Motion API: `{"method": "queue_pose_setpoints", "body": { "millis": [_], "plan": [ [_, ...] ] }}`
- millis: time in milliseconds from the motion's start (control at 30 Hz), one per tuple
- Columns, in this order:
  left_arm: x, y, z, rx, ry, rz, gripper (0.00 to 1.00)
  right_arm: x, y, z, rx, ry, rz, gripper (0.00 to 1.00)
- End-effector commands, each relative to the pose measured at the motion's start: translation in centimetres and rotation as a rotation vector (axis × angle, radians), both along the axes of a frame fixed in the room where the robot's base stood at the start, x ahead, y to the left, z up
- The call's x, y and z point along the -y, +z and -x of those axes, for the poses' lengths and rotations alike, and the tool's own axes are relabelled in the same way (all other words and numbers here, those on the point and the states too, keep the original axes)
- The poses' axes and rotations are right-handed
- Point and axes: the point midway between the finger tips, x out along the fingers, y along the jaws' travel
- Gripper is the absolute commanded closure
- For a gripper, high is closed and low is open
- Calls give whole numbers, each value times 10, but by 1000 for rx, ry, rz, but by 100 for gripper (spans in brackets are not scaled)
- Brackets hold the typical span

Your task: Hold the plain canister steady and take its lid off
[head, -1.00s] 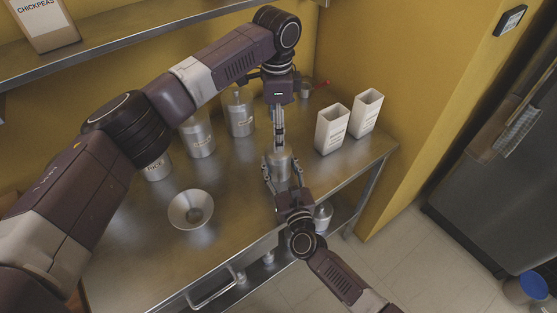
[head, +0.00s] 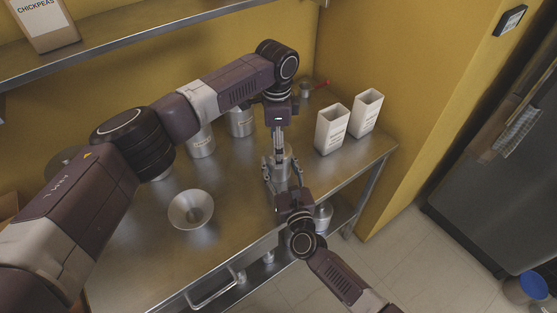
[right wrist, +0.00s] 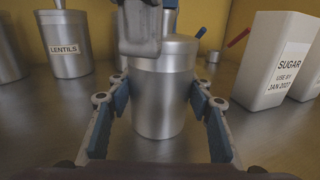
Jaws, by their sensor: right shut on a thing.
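The plain canister (head: 283,174) stands upright near the table's front edge in the head view, partly hidden by my grippers. In the right wrist view it is unlabelled steel (right wrist: 163,108) with a lid (right wrist: 181,48) on top. My right gripper (head: 281,180) is shut on the canister's body, with blue-padded fingers on both sides in the right wrist view (right wrist: 160,112). My left gripper (head: 279,152) comes down from above onto the lid area. In the right wrist view its grey fingertip (right wrist: 140,35) covers part of the lid. Whether it grips the lid's top is hidden.
Labelled steel canisters, one reading LENTILS (right wrist: 68,45), stand behind on the left. White SUGAR box (right wrist: 275,60) and another white box (head: 367,112) stand to the right. A metal funnel-like bowl (head: 191,210) sits on the table's left part. A shelf (head: 130,45) hangs above.

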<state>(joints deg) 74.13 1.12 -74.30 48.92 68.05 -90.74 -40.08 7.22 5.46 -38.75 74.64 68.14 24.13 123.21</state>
Motion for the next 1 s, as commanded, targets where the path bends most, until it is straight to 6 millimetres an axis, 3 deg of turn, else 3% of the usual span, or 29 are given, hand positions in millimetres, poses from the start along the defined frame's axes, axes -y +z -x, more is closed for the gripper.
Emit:
{"method": "queue_pose_setpoints", "body": {
  "millis": [67,433,1000],
  "plan": [
    [0,0,0,0,0,0,33,0,0,0,0,0,0,82],
    [0,0,0,0,0,0,73,0,0,0,0,0,0,82],
    [0,28,0,1,1,0,73,0,0,0,0,0,0,82]
  ]
}}
